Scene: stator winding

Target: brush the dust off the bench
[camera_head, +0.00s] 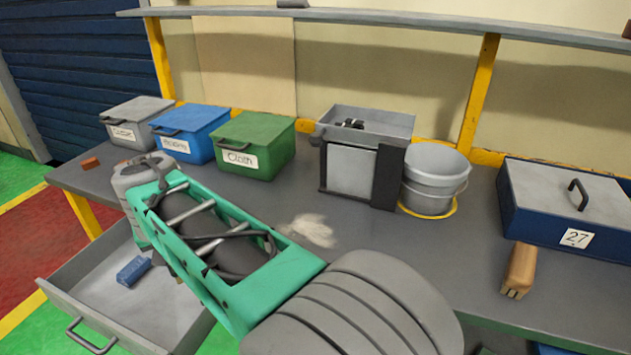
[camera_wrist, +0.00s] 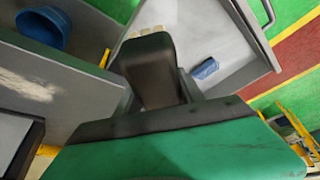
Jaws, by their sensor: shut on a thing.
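A pale patch of dust (camera_head: 310,230) lies on the grey bench (camera_head: 400,255), in front of the green box; it also shows in the wrist view (camera_wrist: 25,85). A wooden block-like tool (camera_head: 519,268) with a toothed or bristled lower end rests near the bench's front edge at the right. My gripper (camera_wrist: 150,50) is over the open drawer side of the bench, left of the dust in the head view. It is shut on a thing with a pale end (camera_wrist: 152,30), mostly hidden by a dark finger. In the head view my arm hides the fingertips.
An open drawer (camera_head: 75,295) holds a small blue block (camera_head: 133,270). Lidded boxes, grey, blue (camera_head: 190,135) and green (camera_head: 255,150), stand behind my arm. A grey machine (camera_head: 350,170), grey buckets (camera_head: 433,180) and a blue case (camera_head: 570,205) line the back. A blue bucket (camera_wrist: 45,30) appears beyond the bench edge.

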